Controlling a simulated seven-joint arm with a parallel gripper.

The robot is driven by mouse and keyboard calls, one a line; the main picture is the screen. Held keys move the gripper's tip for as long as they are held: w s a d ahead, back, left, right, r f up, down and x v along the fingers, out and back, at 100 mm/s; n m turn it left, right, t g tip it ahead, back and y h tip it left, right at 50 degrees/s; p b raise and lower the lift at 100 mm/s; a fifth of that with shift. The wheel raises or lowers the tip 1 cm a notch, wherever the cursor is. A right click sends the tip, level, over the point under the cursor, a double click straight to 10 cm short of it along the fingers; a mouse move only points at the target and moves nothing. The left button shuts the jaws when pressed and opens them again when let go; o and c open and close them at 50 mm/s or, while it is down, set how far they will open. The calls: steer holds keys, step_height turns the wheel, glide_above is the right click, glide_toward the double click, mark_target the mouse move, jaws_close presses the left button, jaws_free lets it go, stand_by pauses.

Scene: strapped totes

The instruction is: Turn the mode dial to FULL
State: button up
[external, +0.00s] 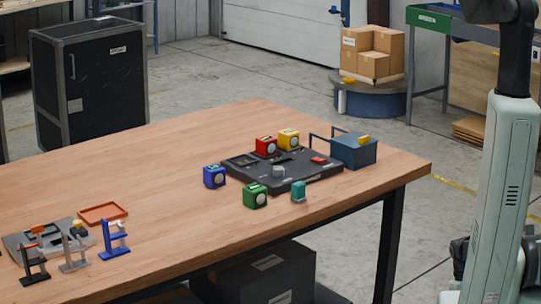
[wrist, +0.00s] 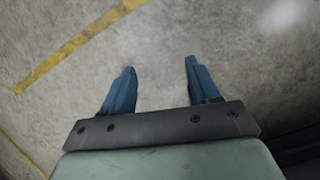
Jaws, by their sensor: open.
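A dark control panel (external: 305,177) lies flat on the wooden table in the external view. A grey round knob (external: 278,171), which looks like the mode dial, stands near its front middle. Its markings and pointer are too small to read. My gripper (wrist: 160,75) shows only in the wrist view, with its two blue fingers apart and nothing between them. It faces bare concrete floor, away from the table. The gripper is outside the external view, where part of my arm shows at the right edge.
Blue (external: 214,177), green (external: 255,195), red (external: 266,146) and yellow (external: 288,139) cubes surround the panel. A teal piece (external: 298,191) stands at the front and a dark blue box (external: 355,150) at the right. Small stands and an orange tray (external: 103,213) are at left. The table's (external: 170,165) middle is clear.

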steer(key=w+a+r+n+t+h, duration=0.1)
steer(key=w+a+r+n+t, duration=0.15)
steer(key=w+r, duration=0.8)
steer(key=w+a+r+n+t, duration=0.1)
steer(key=w+a+r, duration=0.3)
steer(key=w+r, duration=0.65)
steer(key=w+a+r+n+t, duration=0.1)
steer(key=w+a+r, duration=0.25)
steer(key=r, duration=0.45)
steer(key=w+a+r+n+t, duration=0.1)
steer(key=w+a+r, duration=0.25)
steer(key=r, duration=0.45)
steer(key=w+a+r+n+t, duration=0.1)
steer(key=w+a+r, duration=0.2)
steer(key=w+r, duration=0.35)
step_height(320, 180, up, 11)
steer(key=n+g+y, duration=0.3)
steer(key=n+y, duration=0.1)
steer(key=n, duration=0.7)
glide_above(278, 168)
step_height(278, 168, down, 14)
steer(key=shift+r, duration=0.2)
